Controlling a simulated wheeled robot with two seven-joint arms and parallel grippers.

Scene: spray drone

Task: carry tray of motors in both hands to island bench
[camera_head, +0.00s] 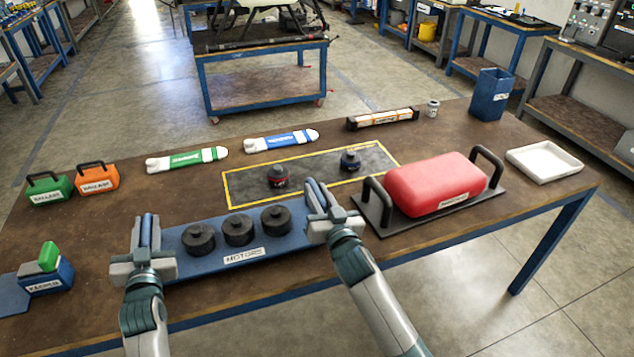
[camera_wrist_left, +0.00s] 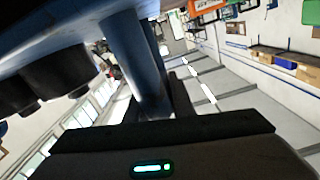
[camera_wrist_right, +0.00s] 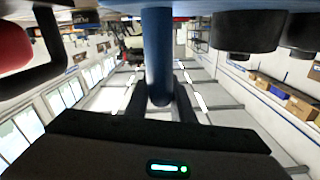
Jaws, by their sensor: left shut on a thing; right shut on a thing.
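The blue tray of motors (camera_head: 205,265) is on or just above the near part of the brown table, with a "MOTORS" label on its front. Three black motors (camera_head: 238,230) stand in a row on it. My left gripper (camera_head: 147,235) is shut on the tray's left handle, a blue bar that shows in the left wrist view (camera_wrist_left: 138,60). My right gripper (camera_head: 322,200) is shut on the right handle, a blue bar in the right wrist view (camera_wrist_right: 157,55). I cannot tell if the tray touches the table. A blue-framed bench (camera_head: 262,85) stands beyond, with a drone on top.
A red case on a black handled tray (camera_head: 378,215) sits close right of my right gripper. A yellow-outlined mat (camera_head: 330,172) with two small motors lies behind the tray. A blue box with a green item (camera_head: 45,275) is at left. Open floor (camera_head: 130,100) lies beyond the table.

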